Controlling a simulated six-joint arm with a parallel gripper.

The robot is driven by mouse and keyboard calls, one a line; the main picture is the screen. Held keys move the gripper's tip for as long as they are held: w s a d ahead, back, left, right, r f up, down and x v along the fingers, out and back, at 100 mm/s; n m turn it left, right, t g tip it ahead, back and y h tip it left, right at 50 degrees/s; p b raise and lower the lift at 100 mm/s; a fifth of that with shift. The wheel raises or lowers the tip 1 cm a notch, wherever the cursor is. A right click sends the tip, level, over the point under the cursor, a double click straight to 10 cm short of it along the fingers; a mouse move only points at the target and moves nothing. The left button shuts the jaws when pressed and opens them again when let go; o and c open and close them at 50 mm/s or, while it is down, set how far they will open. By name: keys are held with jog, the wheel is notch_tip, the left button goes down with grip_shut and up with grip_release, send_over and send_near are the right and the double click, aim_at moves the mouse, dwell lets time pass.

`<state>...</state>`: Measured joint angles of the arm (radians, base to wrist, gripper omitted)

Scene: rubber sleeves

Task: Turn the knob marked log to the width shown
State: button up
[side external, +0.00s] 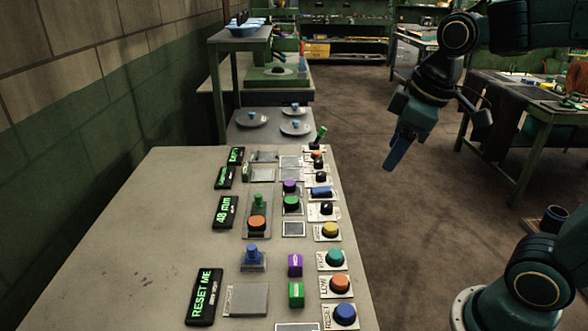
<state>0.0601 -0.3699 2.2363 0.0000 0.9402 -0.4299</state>
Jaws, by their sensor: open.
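A row of small controls on white plates runs along the right edge of the grey table (120,235). Among them is a dark knob (326,208) on a white plate; another dark knob (320,176) is farther back. A black display (226,212) reads "48 mm" in green. My gripper (392,166), with blue fingers, hangs in the air right of the table's far end, apart from all controls. It is open and holds nothing visible.
Nearby are a blue bar-like piece (321,191), a yellow button (330,230), a teal button (335,257), an orange button (341,283) and a blue button (345,313). A display (204,297) reads "RESET ME". Plates with blue pieces (296,127) stand behind. The table's left side is clear.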

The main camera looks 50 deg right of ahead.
jog(key=w+d+f+n+g, duration=0.1)
jog(key=w+d+f+n, duration=0.1)
jog(key=w, duration=0.3)
jog(key=w+d+f+n+g, duration=0.1)
jog(key=w+n, duration=0.1)
jog(key=w, duration=0.3)
jog(key=n+g, duration=0.2)
jog(key=n, duration=0.3)
send_over(327, 204)
notch_tip(327, 204, down, 9)
notch_tip(327, 204, down, 14)
jog(key=shift+r, duration=0.15)
jog(key=shift+c, duration=0.2)
jog(key=c, duration=0.9)
